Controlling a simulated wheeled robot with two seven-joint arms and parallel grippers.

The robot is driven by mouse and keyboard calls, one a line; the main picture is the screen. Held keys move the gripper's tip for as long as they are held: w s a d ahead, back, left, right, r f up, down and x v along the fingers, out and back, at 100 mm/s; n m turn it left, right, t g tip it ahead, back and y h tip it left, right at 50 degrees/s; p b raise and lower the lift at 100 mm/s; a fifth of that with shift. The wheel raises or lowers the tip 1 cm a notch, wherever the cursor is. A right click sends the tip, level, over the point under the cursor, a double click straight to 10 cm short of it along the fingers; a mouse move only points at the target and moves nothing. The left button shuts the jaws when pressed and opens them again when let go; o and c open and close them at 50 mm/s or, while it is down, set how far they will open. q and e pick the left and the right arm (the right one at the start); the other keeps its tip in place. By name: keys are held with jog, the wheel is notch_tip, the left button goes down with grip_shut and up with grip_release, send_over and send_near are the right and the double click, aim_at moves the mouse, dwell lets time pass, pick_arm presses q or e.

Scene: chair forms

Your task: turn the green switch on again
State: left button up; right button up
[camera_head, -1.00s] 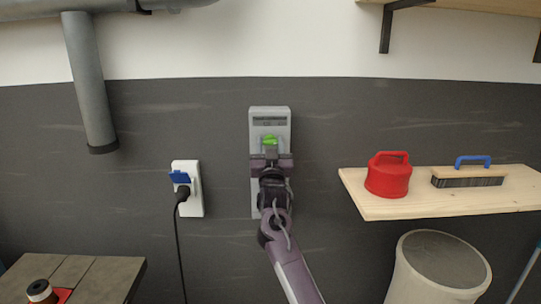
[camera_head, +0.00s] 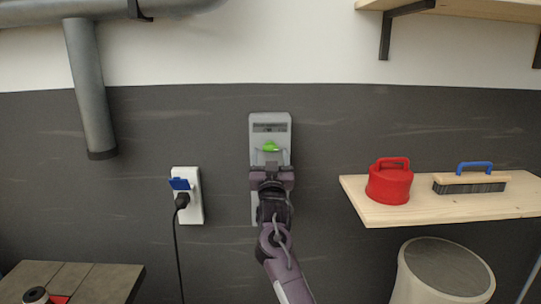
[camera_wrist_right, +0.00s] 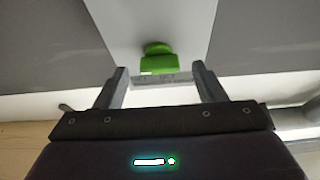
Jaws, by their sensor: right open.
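The green switch (camera_head: 270,146) sits on the upper part of a tall grey wall box (camera_head: 283,128). My right gripper (camera_head: 270,156) is just below and in front of the switch in the head view, and it hides much of the box's lower part. In the right wrist view, the green switch (camera_wrist_right: 157,58) shows beyond the fingertips, roughly centred between them. The right gripper's fingers (camera_wrist_right: 161,76) are spread wide with nothing between them, apart from the switch. My left gripper is in neither view.
A white socket (camera_head: 195,209) with a blue flap and a black plug is left of the box. At right, a wooden shelf (camera_head: 430,209) holds a red can (camera_head: 389,184) and a blue-handled brush (camera_head: 470,181). A pale bin (camera_head: 410,285) stands below.

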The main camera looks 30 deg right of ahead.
jog(key=b+v, duration=0.1)
jog(key=v, duration=0.4)
jog(key=shift+s+a+f+b, duration=0.1)
jog(key=shift+s+a+b, duration=0.15)
jog(key=shift+s+b, duration=0.1)
jog(key=a+f+n+g+y, duration=0.2)
jog(key=a+f+n+y, duration=0.15)
jog(key=f, duration=1.45)
jog(key=a+f+n+g+y, duration=0.2)
jog(key=a+f+y, duration=0.2)
jog(key=f, duration=1.5)
jog(key=s+a+f+n+g+y, duration=0.15)
jog(key=s+f, duration=0.25)
jog(key=f, duration=0.4)
jog(key=s+a+f+g, duration=0.2)
jog(key=s+f, duration=0.2)
jog(key=f, duration=0.5)
jog(key=s+a+f+n+g+y, duration=0.1)
jog(key=s+a+f+g, duration=0.25)
jog(key=s+f, duration=0.95)
jog(key=s+a+f+n+g+y, duration=0.15)
jog(key=s+f+g, duration=0.25)
jog(key=s+f, duration=0.9)
jog(key=s+g, duration=0.3)
jog(key=s, duration=1.7)
jog(key=shift+s+a+f, duration=0.15)
jog(key=shift+s+a, duration=0.1)
jog(key=shift+a, duration=0.25)
